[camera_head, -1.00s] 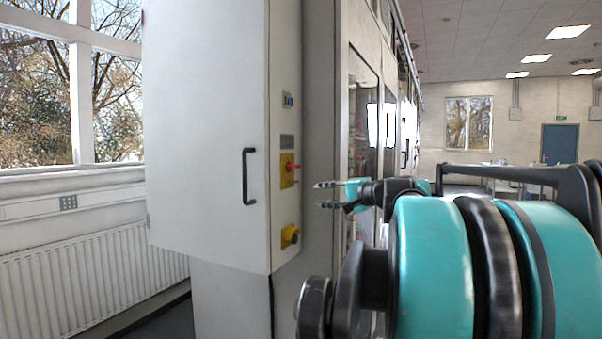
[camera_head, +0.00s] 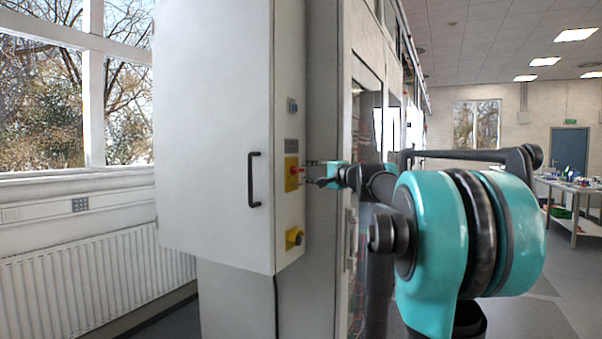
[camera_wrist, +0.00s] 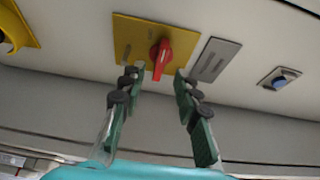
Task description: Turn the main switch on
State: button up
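The main switch is a red rotary handle (camera_wrist: 161,58) on a yellow plate (camera_wrist: 128,40), on the side face of the grey cabinet. In the head view the red handle (camera_head: 295,170) and its yellow plate (camera_head: 290,183) show on the cabinet's narrow side. My gripper (camera_wrist: 157,72) is open, with its two green fingers on either side of the red handle in the wrist view. In the head view my gripper (camera_head: 308,172) is close to the handle. Whether a finger touches the handle cannot be told.
A yellow plate with a knob (camera_head: 294,238) is below the switch. A grey label plate (camera_wrist: 214,60) and a blue button (camera_wrist: 281,79) sit beside the switch. The cabinet door (camera_head: 210,130) has a black handle (camera_head: 252,180).

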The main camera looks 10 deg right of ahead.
aim_at(300, 171)
jog(key=shift+x, duration=2.35)
grip_shut()
